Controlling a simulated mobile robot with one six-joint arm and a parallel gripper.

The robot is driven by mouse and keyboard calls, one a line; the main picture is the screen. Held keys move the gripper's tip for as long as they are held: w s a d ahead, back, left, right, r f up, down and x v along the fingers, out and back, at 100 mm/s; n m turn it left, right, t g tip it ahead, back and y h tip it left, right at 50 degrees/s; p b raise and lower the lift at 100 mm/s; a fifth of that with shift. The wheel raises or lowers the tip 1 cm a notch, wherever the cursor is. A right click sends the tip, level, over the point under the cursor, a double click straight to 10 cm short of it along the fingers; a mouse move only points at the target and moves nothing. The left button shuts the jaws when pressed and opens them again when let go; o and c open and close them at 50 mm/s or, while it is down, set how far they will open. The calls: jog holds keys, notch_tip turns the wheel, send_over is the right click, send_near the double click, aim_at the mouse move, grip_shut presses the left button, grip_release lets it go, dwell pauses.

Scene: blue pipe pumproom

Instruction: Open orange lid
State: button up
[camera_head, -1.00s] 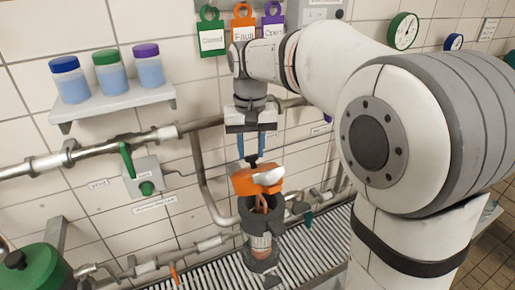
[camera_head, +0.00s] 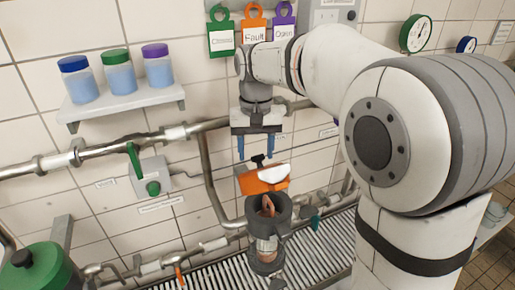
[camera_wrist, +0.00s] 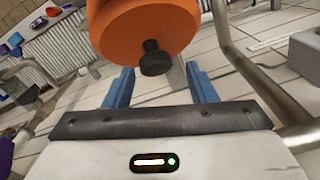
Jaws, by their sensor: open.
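The orange lid (camera_head: 250,186) is tilted up above the mouth of a grey round vessel (camera_head: 258,213), whose opening shows. A white patch covers part of the lid. A black knob (camera_head: 258,161) stands on the lid's upper side. My gripper (camera_head: 256,157) points down just above the lid, its two blue fingers apart, one to each side of the knob. In the wrist view the lid (camera_wrist: 150,25) and knob (camera_wrist: 154,58) show just beyond the open fingers (camera_wrist: 160,70). I see no finger contact with the knob. The lid's hinge is not clear.
A pipe (camera_head: 208,170) runs down the wall left of the vessel. A valve box with a green handle (camera_head: 150,177) and a shelf (camera_head: 122,102) with three jars are further left. A slatted grate (camera_head: 220,270) lies below. Tags (camera_head: 221,38) hang above.

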jog(key=shift+w+r, duration=0.1)
jog(key=shift+r, duration=0.4)
notch_tip(320, 180, up, 7)
jog(key=shift+f+b, duration=0.1)
jog(key=shift+b, duration=0.35)
